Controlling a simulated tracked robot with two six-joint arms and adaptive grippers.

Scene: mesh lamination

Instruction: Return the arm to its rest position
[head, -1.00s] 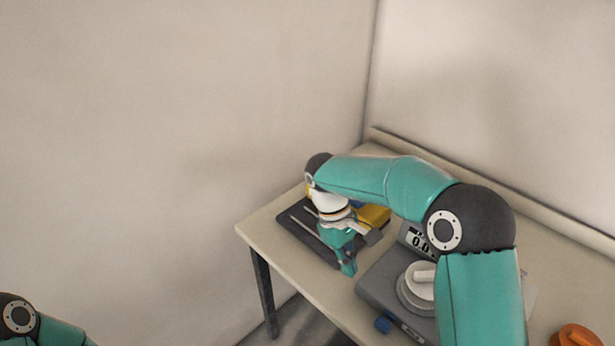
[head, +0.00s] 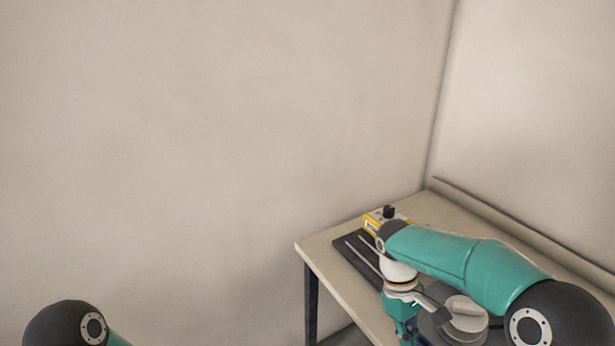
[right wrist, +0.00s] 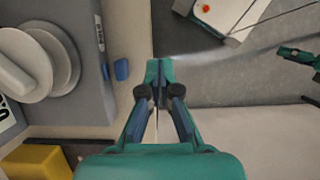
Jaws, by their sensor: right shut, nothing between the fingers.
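My right arm, teal with dark joints, comes in from the right in the head view and reaches over the table (head: 328,252). My right gripper (head: 405,335) points down near the table's front side, and its tips are cut off at the picture's lower edge. In the right wrist view my right gripper (right wrist: 158,75) is shut, with its fingertips together and nothing between them.
A dark mat (head: 352,246) with thin rods and a yellow box (head: 373,226) lie at the table's far left end. The space left of the table is free up to the wall.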

